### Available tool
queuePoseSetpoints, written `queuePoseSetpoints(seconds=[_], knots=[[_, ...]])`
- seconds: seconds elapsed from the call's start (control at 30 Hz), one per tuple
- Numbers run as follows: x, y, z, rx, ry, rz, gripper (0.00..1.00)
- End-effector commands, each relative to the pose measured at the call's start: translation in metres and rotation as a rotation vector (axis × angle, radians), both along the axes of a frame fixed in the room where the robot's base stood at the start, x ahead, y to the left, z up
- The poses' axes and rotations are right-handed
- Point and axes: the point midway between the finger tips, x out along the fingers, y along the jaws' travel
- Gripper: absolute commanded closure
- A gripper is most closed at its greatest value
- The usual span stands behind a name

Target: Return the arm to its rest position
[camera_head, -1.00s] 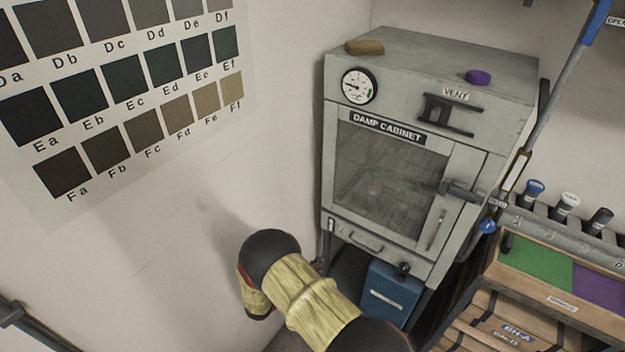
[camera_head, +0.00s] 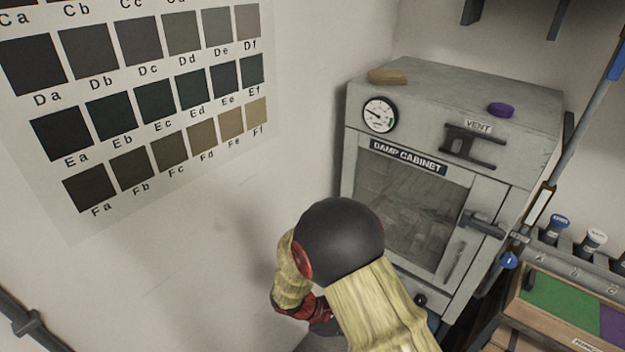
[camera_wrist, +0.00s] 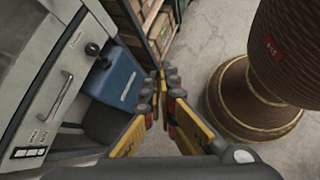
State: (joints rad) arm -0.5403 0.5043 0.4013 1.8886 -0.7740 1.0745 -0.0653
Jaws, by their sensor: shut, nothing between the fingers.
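My gripper (camera_wrist: 163,95) shows in the wrist view with its two yellow and grey fingers brought together at the tips, and nothing is between them. It points down toward the floor, to the right of a grey cabinet's lower front. In the head view my arm, with a black joint and pale yellow links, is folded in front of the damp cabinet (camera_head: 408,205). It hides the cabinet's lower left part. The gripper's fingers cannot be made out in the head view.
A blue box (camera_wrist: 116,80) sits beside the cabinet in the wrist view. A wooden rack with a green and purple top (camera_head: 563,305) stands at right. A colour chart (camera_head: 150,110) hangs on the left wall. Bare floor (camera_wrist: 205,60) shows near the fingers.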

Motion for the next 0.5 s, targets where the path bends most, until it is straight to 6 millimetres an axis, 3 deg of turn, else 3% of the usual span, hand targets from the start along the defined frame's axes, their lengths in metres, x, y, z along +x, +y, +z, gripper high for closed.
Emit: queuePoseSetpoints(seconds=[0.1,0.5], knots=[[-0.020,-0.001,0.040,0.117,-0.077,-0.167,1.00],[-0.075,0.004,0.150,0.483,-0.335,-0.626,1.00]])
